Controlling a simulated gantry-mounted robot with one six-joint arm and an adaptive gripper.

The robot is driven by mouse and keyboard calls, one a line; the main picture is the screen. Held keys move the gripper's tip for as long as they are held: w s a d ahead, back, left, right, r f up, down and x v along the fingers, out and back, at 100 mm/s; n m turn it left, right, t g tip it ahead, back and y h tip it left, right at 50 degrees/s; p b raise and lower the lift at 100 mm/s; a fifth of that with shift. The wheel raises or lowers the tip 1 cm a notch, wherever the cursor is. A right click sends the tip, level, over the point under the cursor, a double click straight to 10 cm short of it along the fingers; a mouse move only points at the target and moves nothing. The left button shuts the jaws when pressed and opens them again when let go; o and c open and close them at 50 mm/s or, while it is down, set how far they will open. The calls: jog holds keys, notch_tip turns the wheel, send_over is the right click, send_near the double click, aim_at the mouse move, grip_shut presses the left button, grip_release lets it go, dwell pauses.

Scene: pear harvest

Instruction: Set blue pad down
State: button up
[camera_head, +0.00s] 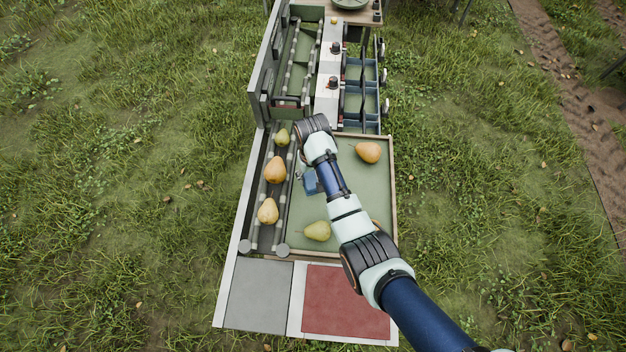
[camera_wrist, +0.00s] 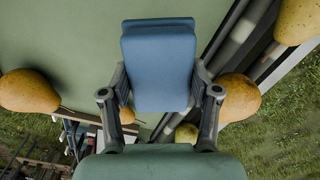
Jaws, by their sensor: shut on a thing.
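My gripper (camera_wrist: 160,82) is shut on the blue pad (camera_wrist: 158,60), with one finger on each side of it. In the wrist view the pad is a blue block with rounded edges, seen over the green tray floor. In the head view only a small part of the blue pad (camera_head: 311,183) shows beside my arm, over the left part of the green-floored tray (camera_head: 340,190). My arm hides much of the gripper there. I cannot tell whether the pad touches the tray floor.
An orange pear (camera_head: 368,152) and a yellow-green pear (camera_head: 317,231) lie in the tray. Several pears, one an orange pear (camera_head: 275,170), sit in the roller lane (camera_head: 262,235) at left. A grey panel (camera_head: 260,297) and red panel (camera_head: 346,300) lie in front. Blue bins (camera_head: 362,100) stand behind.

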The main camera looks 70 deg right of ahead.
aim_at(312, 183)
jog(key=shift+f+b, duration=0.5)
jog(key=shift+f, duration=2)
jog(key=shift+f, duration=0.1)
jog(key=shift+f, duration=0.1)
jog(key=o, duration=1.2)
notch_tip(312, 183, up, 12)
jog(key=shift+d+r+p, duration=0.1)
jog(key=shift+r+p, duration=0.15)
jog(key=shift+p, duration=0.85)
